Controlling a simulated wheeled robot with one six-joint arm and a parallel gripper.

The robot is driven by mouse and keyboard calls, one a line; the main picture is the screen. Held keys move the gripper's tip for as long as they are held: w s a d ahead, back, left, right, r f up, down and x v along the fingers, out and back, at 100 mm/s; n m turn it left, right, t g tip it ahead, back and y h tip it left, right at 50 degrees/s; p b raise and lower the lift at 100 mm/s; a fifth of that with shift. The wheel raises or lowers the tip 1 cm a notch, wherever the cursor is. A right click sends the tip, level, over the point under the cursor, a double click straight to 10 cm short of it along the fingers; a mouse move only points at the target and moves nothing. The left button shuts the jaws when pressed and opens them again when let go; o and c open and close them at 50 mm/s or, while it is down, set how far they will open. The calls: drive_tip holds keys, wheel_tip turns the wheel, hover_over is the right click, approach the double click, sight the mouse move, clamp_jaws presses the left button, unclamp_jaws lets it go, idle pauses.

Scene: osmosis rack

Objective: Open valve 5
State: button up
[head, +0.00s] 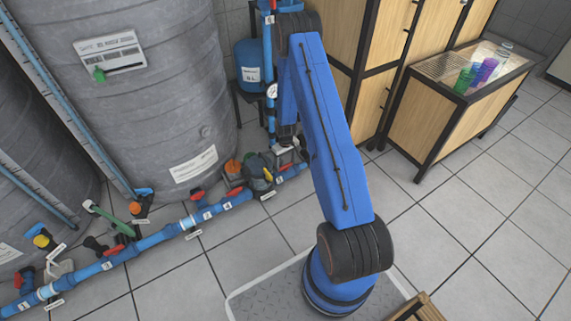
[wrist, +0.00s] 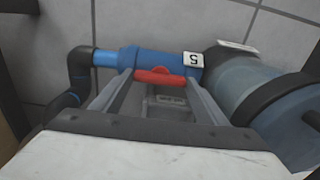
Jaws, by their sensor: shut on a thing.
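Valve 5 has a red handle (wrist: 160,76) on a blue pipe (wrist: 150,60) in the wrist view, beside a white tag reading 5 (wrist: 194,59). The handle looks roughly in line with the pipe. My gripper (wrist: 160,88) has its two grey fingers on either side of the handle and is shut on it. In the head view my blue arm reaches down to the pipe's right end, where the red handle (head: 283,168) shows only in part. The fingertips are hidden there.
Large grey tanks (head: 150,70) stand at the left, with several other red-handled valves along the blue pipe (head: 155,238) on the floor. A dark pump (head: 257,172) sits just left of valve 5. Wooden cabinets (head: 375,60) stand behind.

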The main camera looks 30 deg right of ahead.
sight(286, 165)
drive_tip(key=o, duration=1)
drive_tip(key=shift+o, duration=0.2)
wheel_tip(286, 165, up, 17)
drive_tip(key=shift+r, duration=0.2)
drive_tip(key=shift+r, duration=0.1)
